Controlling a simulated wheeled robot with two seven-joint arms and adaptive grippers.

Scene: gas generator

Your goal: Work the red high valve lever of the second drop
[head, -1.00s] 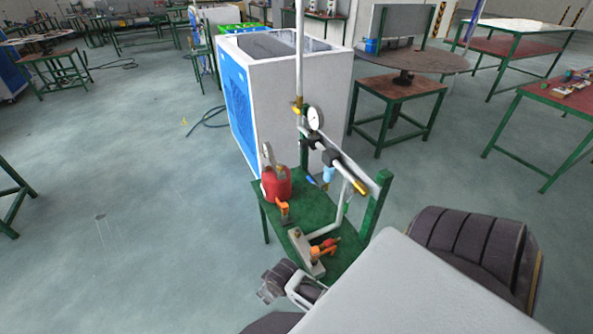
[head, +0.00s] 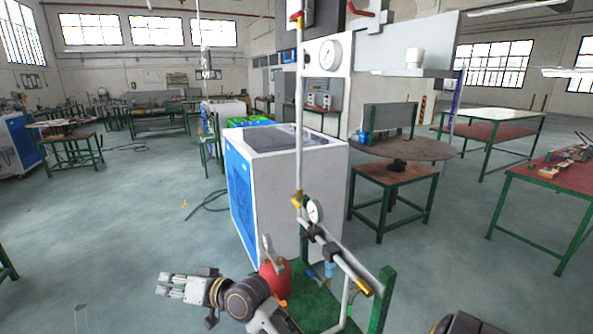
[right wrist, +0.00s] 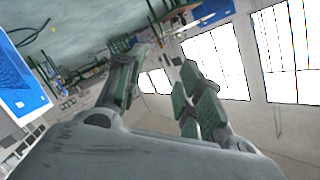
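A red lever (head: 296,17) sits high on the thin vertical pipe, at the top edge of the head view. A second red lever (head: 361,9) shows to its right, beside a dark panel. I cannot tell for sure which belongs to the second drop. My right gripper (head: 176,288) is at the lower left of the head view, well below and left of both levers, touching neither. In the right wrist view its fingers (right wrist: 157,65) are spread with nothing between them. My left gripper is not in view.
The pipe (head: 299,110) runs down to a gauge (head: 314,211) and a green stand (head: 384,295) holding a red canister (head: 274,279). A white-and-blue cabinet (head: 300,170) stands behind it. A large dial (head: 330,54) hangs behind the pipe. Open floor lies to the left.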

